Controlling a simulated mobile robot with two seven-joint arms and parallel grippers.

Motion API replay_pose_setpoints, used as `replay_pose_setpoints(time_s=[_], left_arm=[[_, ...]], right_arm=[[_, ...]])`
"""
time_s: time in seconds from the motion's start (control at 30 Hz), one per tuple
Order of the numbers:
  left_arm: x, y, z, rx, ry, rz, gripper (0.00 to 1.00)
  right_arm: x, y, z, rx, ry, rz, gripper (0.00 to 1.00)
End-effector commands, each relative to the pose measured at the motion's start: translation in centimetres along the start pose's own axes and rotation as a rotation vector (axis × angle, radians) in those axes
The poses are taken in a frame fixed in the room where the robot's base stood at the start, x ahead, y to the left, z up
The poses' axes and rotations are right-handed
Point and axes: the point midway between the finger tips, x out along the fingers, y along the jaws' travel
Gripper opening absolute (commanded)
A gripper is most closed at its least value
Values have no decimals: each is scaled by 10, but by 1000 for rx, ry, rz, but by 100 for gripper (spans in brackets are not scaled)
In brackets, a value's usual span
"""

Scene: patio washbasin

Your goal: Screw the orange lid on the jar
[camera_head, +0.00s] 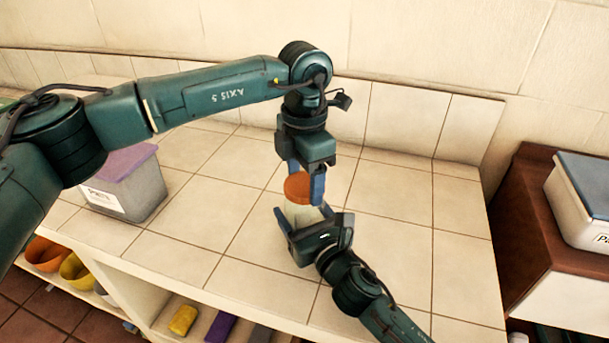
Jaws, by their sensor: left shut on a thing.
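The orange lid (299,187) is at the centre of the view, between the blue fingers of my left gripper (305,182), which points down and is shut on it. A pale jar (301,213) shows just below the lid. The lid hides the jar's mouth, so I cannot tell whether the two touch. My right gripper (306,216) reaches in from the lower right, with its fingers around the jar's sides. Its body hides the jar's lower part, and I cannot tell whether the fingers press on the jar.
A grey bin with a purple lid (128,164) stands on the tiled counter (390,230) at left. Bowls (75,269) and coloured blocks (183,320) sit on shelves below. A brown cabinet (525,215) with a blue-lidded box (580,190) stands right. Tiles beside the jar are clear.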

Motion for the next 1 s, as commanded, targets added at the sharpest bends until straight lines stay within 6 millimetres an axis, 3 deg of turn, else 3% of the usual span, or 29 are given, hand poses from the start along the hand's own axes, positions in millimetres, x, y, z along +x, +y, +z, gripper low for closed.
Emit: replay_pose_setpoints(time_s=[0.5,0.6,0.77,0.8,1.0], left_arm=[[0,-1,0,1157,-2,0,36],[1,-1,0,1319,-2,-1,36],[1,-1,0,1330,-2,-1,36],[1,-1,0,1330,-2,-1,66],[1,-1,0,1328,-2,0,82]], right_arm=[[0,0,-1,-1,2,-1,2],[0,0,-1,-1,2,-1,2],[0,0,-1,-1,2,-1,2],[0,0,-1,-1,2,-1,2],[0,0,-1,-1,2,-1,2]])
